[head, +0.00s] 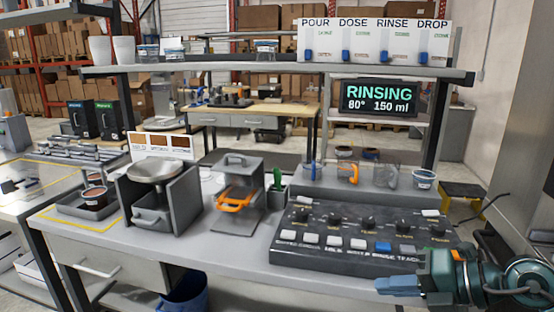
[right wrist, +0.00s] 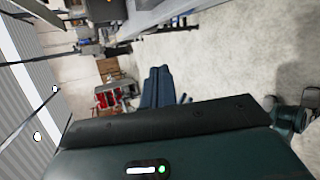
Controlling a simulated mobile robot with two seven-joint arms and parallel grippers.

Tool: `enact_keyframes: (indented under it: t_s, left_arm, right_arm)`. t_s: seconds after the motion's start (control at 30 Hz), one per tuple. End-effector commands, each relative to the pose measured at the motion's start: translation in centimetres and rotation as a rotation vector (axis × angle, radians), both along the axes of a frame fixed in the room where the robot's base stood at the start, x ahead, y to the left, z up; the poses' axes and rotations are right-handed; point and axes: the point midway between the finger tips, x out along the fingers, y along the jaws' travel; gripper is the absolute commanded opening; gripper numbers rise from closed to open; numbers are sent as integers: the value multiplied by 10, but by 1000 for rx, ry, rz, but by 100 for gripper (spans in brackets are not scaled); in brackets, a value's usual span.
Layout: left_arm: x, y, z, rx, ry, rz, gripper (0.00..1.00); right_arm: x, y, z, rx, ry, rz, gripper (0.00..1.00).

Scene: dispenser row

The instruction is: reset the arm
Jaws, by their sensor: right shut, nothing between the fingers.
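My right gripper (head: 384,286) is at the lower right of the head view, in front of the bench's front edge and below the button panel (head: 362,240). Its fingers are together and empty, pointing left. In the right wrist view, its blue-grey fingers (right wrist: 159,72) lie side by side with bare floor around them. My left arm and gripper do not show.
The grey bench (head: 150,245) holds a dispenser with an orange handle (head: 235,201), a metal bowl scale (head: 155,170) and a tray of cups (head: 90,205). A display (head: 378,97) reads RINSING. A blue bin (head: 183,293) stands under the bench.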

Motion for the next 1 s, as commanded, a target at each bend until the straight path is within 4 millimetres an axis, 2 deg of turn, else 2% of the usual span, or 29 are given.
enact_keyframes:
  t_s: [0.03,0.1,0.17,0.27,0.37,0.4,0.5,0.6,0.7,0.83,1.0]
  left_arm:
    - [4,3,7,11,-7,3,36]
    - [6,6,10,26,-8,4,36]
    - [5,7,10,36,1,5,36]
    - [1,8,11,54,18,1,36]
    - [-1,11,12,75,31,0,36]
    - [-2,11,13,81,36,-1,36]
    - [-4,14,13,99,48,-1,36]
    - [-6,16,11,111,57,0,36]
    - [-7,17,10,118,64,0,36]
    - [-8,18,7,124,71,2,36]
    - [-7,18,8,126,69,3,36]
  right_arm:
    - [-11,23,0,159,33,27,0]
    - [-21,46,6,395,71,21,0]
    - [-25,57,10,607,111,-32,0]
    - [-24,56,4,943,214,-231,0]
    - [-24,39,-32,1196,366,-537,0]
    - [-29,32,-55,1264,443,-678,0]
    - [-57,24,-121,1355,664,-1018,0]
    - [-93,29,-171,1357,857,-1251,0]
    - [-124,39,-203,1334,1004,-1393,0]
    - [-147,48,-221,1310,1110,-1480,0]
    - [-153,50,-226,1302,1135,-1498,0]
